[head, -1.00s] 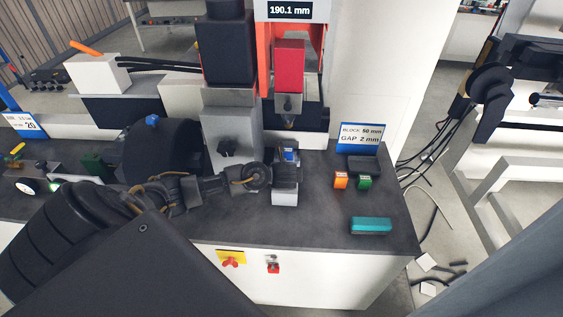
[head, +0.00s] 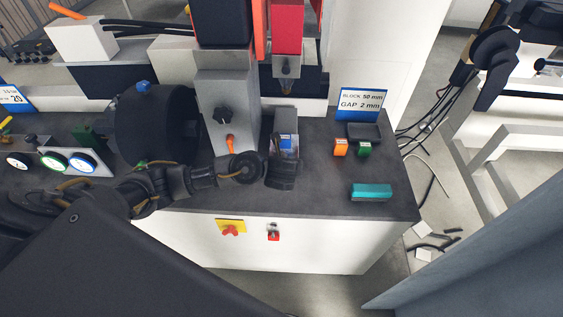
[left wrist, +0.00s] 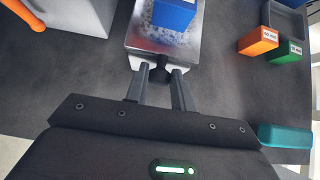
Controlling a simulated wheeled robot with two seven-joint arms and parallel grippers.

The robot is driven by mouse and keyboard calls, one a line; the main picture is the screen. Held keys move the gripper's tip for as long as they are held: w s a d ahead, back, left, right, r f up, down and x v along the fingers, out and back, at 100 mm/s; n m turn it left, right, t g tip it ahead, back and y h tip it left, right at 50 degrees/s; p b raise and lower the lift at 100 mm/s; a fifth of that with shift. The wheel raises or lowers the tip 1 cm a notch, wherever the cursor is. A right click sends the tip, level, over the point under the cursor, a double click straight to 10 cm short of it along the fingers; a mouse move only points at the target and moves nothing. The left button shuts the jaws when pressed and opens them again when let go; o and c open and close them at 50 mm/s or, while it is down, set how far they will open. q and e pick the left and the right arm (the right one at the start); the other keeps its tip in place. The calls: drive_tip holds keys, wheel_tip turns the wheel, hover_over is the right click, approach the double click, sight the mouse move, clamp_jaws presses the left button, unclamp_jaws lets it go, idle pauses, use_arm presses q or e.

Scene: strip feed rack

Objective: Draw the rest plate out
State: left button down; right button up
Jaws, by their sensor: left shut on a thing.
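The rest plate (left wrist: 140,50) is a bright metal plate in the left wrist view, with a blue block (left wrist: 173,12) on it. In the head view the plate sits below the red press head, partly hidden by my gripper, and the blue block (head: 286,140) shows small. My left gripper (left wrist: 163,72) is at the plate's near edge, its two fingers shut on the plate's dark front grip (left wrist: 177,67). In the head view my left gripper (head: 282,172) covers the plate's near end. My right gripper is in neither view.
A grey housing (head: 227,90) with an orange lever (head: 230,143) stands left of the plate. An orange block (head: 340,148), a green block (head: 364,149), a black tray (head: 364,131) and a teal block (head: 371,191) lie to the right. Bare bench lies between them and the plate.

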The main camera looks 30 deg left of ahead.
use_arm(q)
drive_tip(key=c, duration=1.4)
unclamp_jaws()
drive_tip(key=shift+s+d+f, duration=0.1)
drive_tip(key=shift+s+d, duration=0.1)
drive_tip(key=shift+o, duration=1)
drive_tip(key=p+v, duration=0.2)
drive_tip(key=v, duration=0.9)
